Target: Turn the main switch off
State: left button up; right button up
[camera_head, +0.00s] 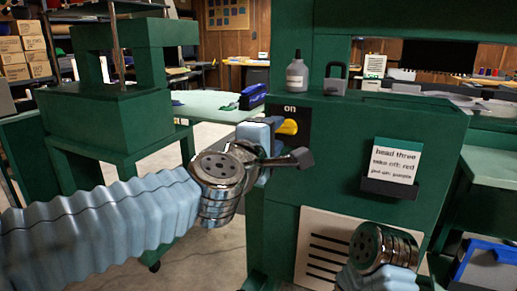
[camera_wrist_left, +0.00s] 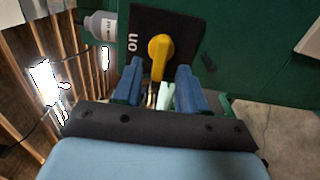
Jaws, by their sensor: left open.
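The main switch is a yellow rotary knob (camera_head: 288,126) on a black plate marked "on" (camera_head: 303,113), at the left side of the green machine's front. In the left wrist view the knob (camera_wrist_left: 160,48) has its handle pointing toward my gripper. My left gripper (camera_head: 268,134) is open right beside the knob and hides part of the plate in the head view. In the left wrist view its two blue fingers (camera_wrist_left: 158,82) stand either side of the handle's end, with gaps showing. I cannot tell any contact. My right gripper is not in view.
A grey bottle (camera_head: 297,74) and a dark padlock (camera_head: 335,79) stand on the machine's top above the switch. A card holder (camera_head: 391,187) with a "head three" card juts from the front at right. A louvred white panel (camera_head: 325,245) is below.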

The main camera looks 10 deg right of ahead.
pick_arm(q)
jog(key=v, duration=1.1)
jog(key=shift+s+a, duration=0.2)
jog(key=w+a+f+m+g+y, duration=0.2)
jog(key=w+f, duration=0.2)
jog(key=f, duration=0.8)
jog(key=w+a+f+m+g+y, duration=0.1)
jog(key=w+a+f+g+y, duration=0.2)
jog(key=f, duration=0.9)
jog(key=w+a+f+m, duration=0.2)
jog(key=w+f, duration=0.2)
jog(key=f, duration=0.8)
jog(key=s+a+f+m+g+y, duration=0.1)
jog(key=s+a+f+g, duration=0.15)
jog(key=f, duration=0.55)
jog(key=s+a+f+m+g, duration=0.1)
jog(key=s+a+f+g, duration=0.15)
jog(key=f, duration=0.65)
jog(key=s+a+f+m+g, duration=0.1)
jog(key=s+a+f+g, duration=0.1)
jog(key=s+f, duration=0.4)
jog(key=s+a+f+m+g, duration=0.1)
jog(key=s+a+f+g, duration=0.1)
jog(key=s+f, duration=0.5)
jog(key=s+a, duration=0.1)
jog(key=s, duration=0.1)
jog(key=shift+s+f+m, duration=0.3)
jog(key=shift+s, duration=0.05)
